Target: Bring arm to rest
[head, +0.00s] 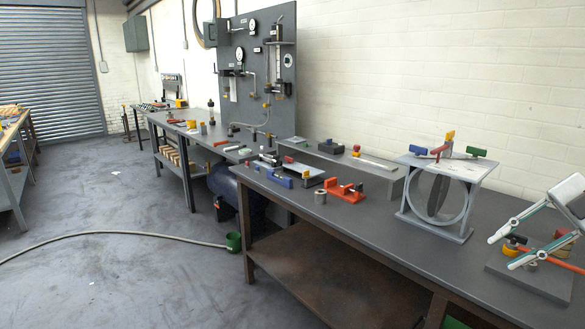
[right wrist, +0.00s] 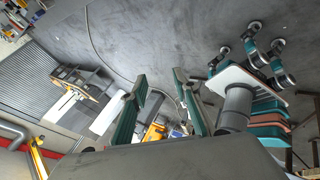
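My right gripper (head: 503,251) comes in at the right edge of the head view, above the near right part of the workbench (head: 330,225). Its two pale fingers with teal pads are spread apart, with nothing between them that I can see as held. In the right wrist view the gripper (right wrist: 159,77) also shows open, its fingers wide apart with the floor beyond. Behind the fingers in the head view is a grey plate (head: 525,272) with small parts and a red-orange handle, partly hidden by the gripper. My left gripper is not seen in the head view.
A grey stand with a large ring (head: 463,208) and coloured handles on top is left of my right gripper. An orange-red fixture (head: 343,191) and a blue block (head: 280,179) lie farther along. A hose (head: 110,234) crosses the open floor.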

